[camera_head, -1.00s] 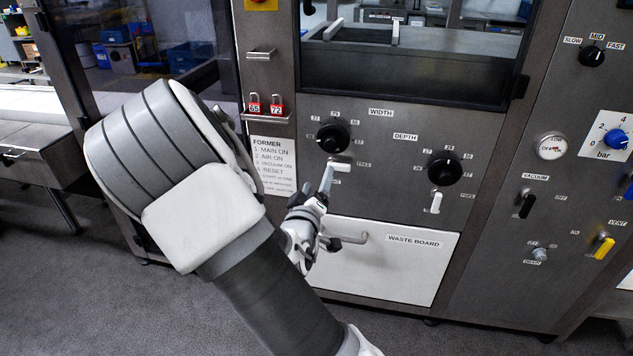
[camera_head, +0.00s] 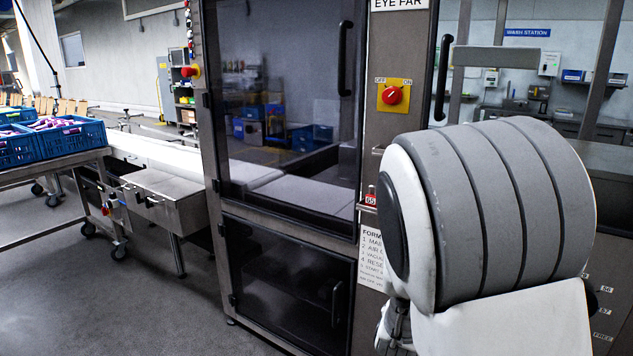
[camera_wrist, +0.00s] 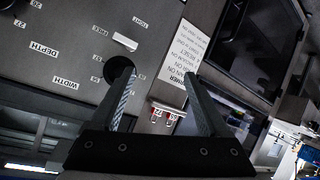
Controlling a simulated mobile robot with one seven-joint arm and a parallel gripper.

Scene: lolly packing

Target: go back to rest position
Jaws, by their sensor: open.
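My gripper (camera_wrist: 158,76) shows in the wrist view with its two fingers apart and nothing between them. It faces the machine's grey control panel (camera_wrist: 90,28), which appears roughly upside down there. A black knob (camera_wrist: 112,68) is partly behind the left finger, and a white lever (camera_wrist: 125,41) is above it. In the head view my arm fills the right side and covers most of the panel. The gripper's fingers are hidden there.
The machine's glass-doored cabinet (camera_head: 285,215) stands close, left of my arm. A red switch (camera_head: 392,95) is on its frame. A conveyor (camera_head: 150,150) and blue crates (camera_head: 80,137) on a wheeled table are at left. Floor is clear at lower left.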

